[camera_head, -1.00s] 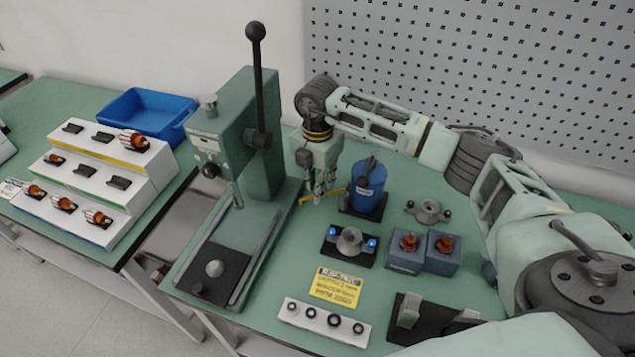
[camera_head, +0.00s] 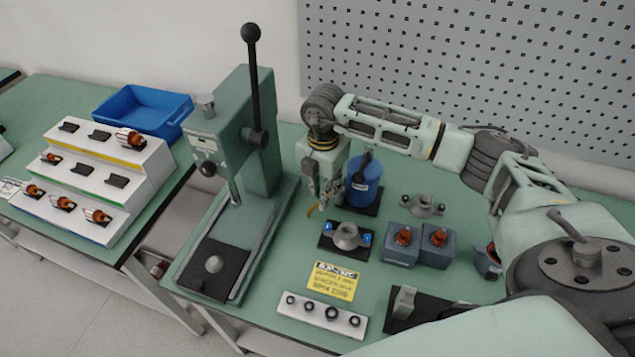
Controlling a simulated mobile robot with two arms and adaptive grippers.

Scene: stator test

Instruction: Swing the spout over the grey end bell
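A blue pot (camera_head: 364,186) stands on a dark base, partly behind my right gripper. Its thin yellow spout (camera_head: 311,211) shows only at the tip, just below the gripper; the rest is hidden by the fingers. A grey end bell (camera_head: 347,237) sits in a dark holder with blue knobs, in front of the pot and right of the spout tip. My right gripper (camera_head: 325,200) points down at the left of the pot, at the spout. Whether its fingers are closed on the spout cannot be told. My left gripper is not in view.
A green lever press (camera_head: 257,190) stands close left of the gripper. Another grey part (camera_head: 423,206) and two grey-blue blocks (camera_head: 402,250) with copper-coloured parts are to the right. A yellow label (camera_head: 335,281) and white ring strip (camera_head: 321,314) lie in front.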

